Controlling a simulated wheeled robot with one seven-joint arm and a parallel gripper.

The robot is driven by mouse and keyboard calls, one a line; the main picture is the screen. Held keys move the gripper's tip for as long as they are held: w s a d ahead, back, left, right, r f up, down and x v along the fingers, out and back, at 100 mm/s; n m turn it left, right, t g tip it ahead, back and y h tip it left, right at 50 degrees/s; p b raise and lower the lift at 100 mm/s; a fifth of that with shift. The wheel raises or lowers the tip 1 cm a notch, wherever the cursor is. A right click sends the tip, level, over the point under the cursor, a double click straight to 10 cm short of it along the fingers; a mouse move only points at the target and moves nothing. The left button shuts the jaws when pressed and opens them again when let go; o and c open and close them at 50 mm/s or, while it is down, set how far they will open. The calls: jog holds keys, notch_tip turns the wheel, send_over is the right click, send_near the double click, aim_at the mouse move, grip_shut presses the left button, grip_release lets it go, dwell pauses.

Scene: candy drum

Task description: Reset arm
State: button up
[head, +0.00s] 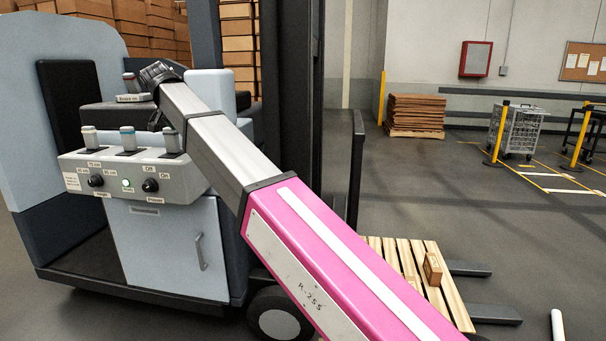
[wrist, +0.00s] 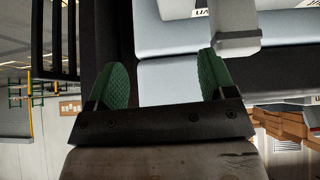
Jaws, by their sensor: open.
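My arm reaches across the head view to the upper part of a grey-blue forklift (head: 170,240). My gripper (wrist: 163,74) is open in the wrist view, with its green pads apart and nothing held between them. In the head view its dark wrist end shows by a lever with a red-ringed grey knob (head: 131,80), above a small label. I cannot tell whether they touch. A light grey part (wrist: 236,32) is close beside the right finger in the wrist view. The fingertips are not clear in the head view.
The control panel (head: 128,178) below has several levers, two black knobs and a lit green button. A wooden pallet (head: 408,262) carrying a small box (head: 433,269) is at the forks, right of the forklift. Stacked cardboard (head: 415,112) stands at the back.

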jog(key=w+d+f+n+g, duration=0.1)
jog(key=w+d+f+g, duration=0.1)
jog(key=d+f, duration=1.45)
jog(key=w+d+f+n+g, duration=0.1)
jog(key=w+d+f+g, duration=0.1)
jog(key=d+f, duration=1.45)
jog(key=s+d+f+g, duration=0.1)
jog(key=s+d+f, duration=0.8)
jog(key=d+f, duration=0.2)
jog(key=s+d+f+g+y, duration=0.1)
jog(key=s+d+f, duration=0.8)
jog(key=d+f, duration=0.3)
jog(key=shift+s+d+f+g, duration=0.2)
jog(key=shift+s+f+g, duration=0.05)
jog(key=shift+f+g, duration=0.15)
